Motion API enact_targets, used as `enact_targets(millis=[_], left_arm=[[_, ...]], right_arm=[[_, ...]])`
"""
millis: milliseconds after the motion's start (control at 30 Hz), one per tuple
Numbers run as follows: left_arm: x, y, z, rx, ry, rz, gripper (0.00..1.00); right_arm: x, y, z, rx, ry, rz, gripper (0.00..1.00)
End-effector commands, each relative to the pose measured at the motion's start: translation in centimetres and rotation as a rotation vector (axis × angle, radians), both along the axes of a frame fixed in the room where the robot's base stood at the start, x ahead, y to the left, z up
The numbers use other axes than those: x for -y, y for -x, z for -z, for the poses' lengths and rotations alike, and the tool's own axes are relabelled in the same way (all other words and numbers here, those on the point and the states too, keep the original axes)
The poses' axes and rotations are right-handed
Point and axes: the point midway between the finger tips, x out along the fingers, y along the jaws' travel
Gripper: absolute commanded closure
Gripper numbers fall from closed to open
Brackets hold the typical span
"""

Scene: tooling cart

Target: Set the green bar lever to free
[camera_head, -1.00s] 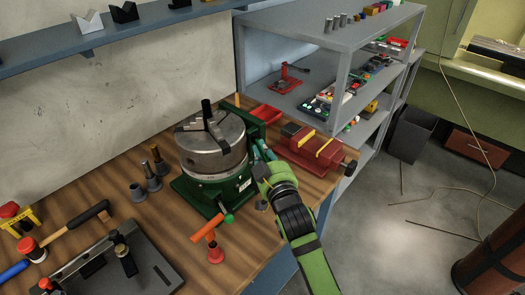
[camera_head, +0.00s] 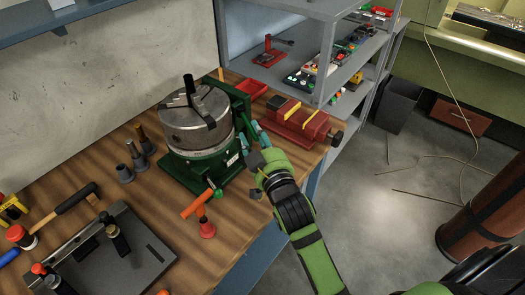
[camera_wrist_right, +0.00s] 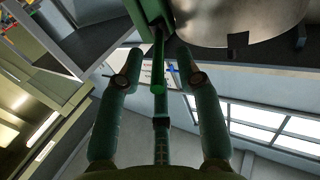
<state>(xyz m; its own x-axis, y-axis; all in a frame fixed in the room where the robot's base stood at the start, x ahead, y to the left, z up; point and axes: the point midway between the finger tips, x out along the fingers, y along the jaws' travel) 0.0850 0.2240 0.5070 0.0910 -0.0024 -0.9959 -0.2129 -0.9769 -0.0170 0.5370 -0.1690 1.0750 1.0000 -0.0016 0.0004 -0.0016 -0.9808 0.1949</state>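A rotary table with a round steel chuck (camera_head: 197,122) stands on a green base (camera_head: 190,178) on the wooden bench. My right gripper (camera_head: 250,136) is beside the green housing at its right side. In the right wrist view a slim green bar lever (camera_wrist_right: 158,68) with a rounded end runs from the green housing into the gap between my right gripper's fingers (camera_wrist_right: 158,82). The fingers are apart on either side of it, with visible gaps. Another green knob (camera_head: 216,193) shows at the front of the base. My left gripper is not in view.
A red vise (camera_head: 297,122) lies just right of my gripper. Grey tapered holders (camera_head: 140,160) stand to the left. A grey shelf unit (camera_head: 300,8) rises behind. Open floor is at the right.

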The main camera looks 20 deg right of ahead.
Motion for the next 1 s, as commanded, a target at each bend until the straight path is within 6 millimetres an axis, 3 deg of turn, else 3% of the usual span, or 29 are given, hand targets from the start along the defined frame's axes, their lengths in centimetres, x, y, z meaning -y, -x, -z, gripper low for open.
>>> enact_targets(millis=[200, 400, 1000], left_arm=[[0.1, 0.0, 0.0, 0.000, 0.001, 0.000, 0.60], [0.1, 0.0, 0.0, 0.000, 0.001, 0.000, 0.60], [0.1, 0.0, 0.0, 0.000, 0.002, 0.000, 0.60]], right_arm=[[0.0, 4.5, 0.0, -0.002, -0.001, -0.001, 0.65], [-0.1, 6.7, -0.1, 0.001, 0.000, -0.001, 0.65], [-0.1, 7.2, -0.1, 0.001, 0.000, 0.000, 0.65]])
